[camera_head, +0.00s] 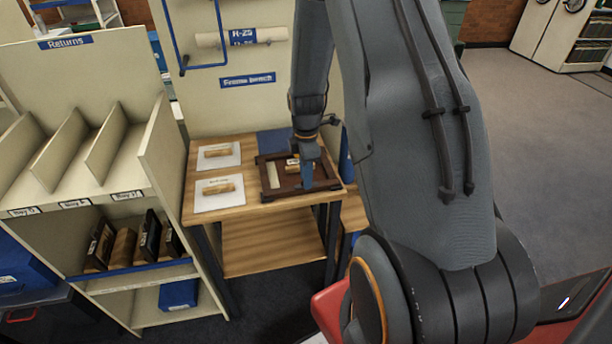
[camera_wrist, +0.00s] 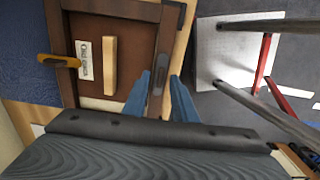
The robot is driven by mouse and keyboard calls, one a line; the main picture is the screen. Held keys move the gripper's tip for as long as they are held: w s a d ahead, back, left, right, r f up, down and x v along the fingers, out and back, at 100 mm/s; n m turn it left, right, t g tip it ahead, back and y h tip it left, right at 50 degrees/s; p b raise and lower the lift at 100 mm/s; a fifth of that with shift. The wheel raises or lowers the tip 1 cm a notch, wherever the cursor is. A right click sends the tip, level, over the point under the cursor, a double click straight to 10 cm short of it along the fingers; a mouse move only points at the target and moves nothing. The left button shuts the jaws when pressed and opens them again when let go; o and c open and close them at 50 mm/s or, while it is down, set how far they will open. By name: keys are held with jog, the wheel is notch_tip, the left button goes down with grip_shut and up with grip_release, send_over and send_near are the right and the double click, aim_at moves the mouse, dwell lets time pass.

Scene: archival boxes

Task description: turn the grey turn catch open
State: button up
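A dark brown wooden frame (camera_head: 268,182) lies on the wooden bench, and it fills the left of the wrist view (camera_wrist: 120,10). The grey turn catch (camera_wrist: 158,76) is a small elongated piece on the frame's right rail, lying lengthwise along it in the wrist view. A yellow-orange catch (camera_wrist: 58,61) sits on the opposite rail, pointing across it. My gripper (camera_wrist: 162,80) has its blue fingers apart, one on each side of the grey catch; contact cannot be told. In the head view my gripper (camera_head: 306,178) is over the frame's right part and hides the grey catch.
A pale wooden bar (camera_wrist: 109,66) and a printed label (camera_wrist: 84,60) are on the frame's panel. Two white cards (camera_head: 219,192) with wooden pieces lie left on the bench (camera_head: 240,212). A returns shelf (camera_head: 160,165) stands left, and an upright board (camera_head: 235,105) stands behind.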

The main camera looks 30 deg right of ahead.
jog(key=shift+r+b, duration=1.1)
jog(key=shift+r, duration=2.8)
